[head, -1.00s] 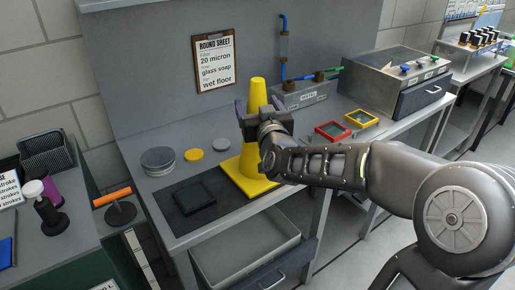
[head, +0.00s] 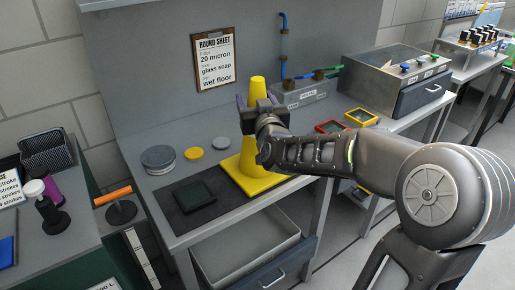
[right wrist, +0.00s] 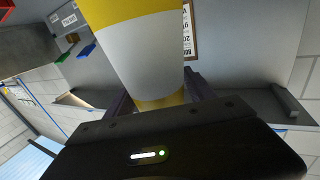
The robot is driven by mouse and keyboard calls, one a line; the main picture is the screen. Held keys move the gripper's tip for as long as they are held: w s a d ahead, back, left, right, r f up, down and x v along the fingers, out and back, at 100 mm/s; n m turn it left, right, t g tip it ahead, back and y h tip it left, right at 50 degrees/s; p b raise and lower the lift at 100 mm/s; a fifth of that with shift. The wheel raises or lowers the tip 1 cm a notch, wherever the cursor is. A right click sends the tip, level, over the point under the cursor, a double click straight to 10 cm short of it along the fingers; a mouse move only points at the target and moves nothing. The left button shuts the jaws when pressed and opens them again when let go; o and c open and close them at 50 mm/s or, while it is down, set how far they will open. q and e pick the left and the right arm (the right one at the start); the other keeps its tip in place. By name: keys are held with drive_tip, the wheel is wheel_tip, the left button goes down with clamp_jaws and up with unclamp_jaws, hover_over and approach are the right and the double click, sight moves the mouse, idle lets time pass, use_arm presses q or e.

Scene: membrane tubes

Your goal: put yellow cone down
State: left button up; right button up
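I cannot tell whether the base touches the bench. My right gripper (head: 256,104) is at the cone's upper part, with a purple finger on each side, and looks shut on it. In the right wrist view the cone (right wrist: 150,60), with a pale grey band, fills the gap between the fingers (right wrist: 160,100). My left gripper is not in view.
On the bench are a dark square tile (head: 198,197), a round tin (head: 158,159), a yellow disc (head: 194,154), a grey disc (head: 221,144), and red (head: 328,127) and yellow (head: 360,117) frames. An open drawer (head: 285,265) lies below. A clipboard (head: 214,60) hangs behind.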

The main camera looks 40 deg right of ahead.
clamp_jaws()
idle(0.5)
drive_tip(key=shift+r, duration=0.1)
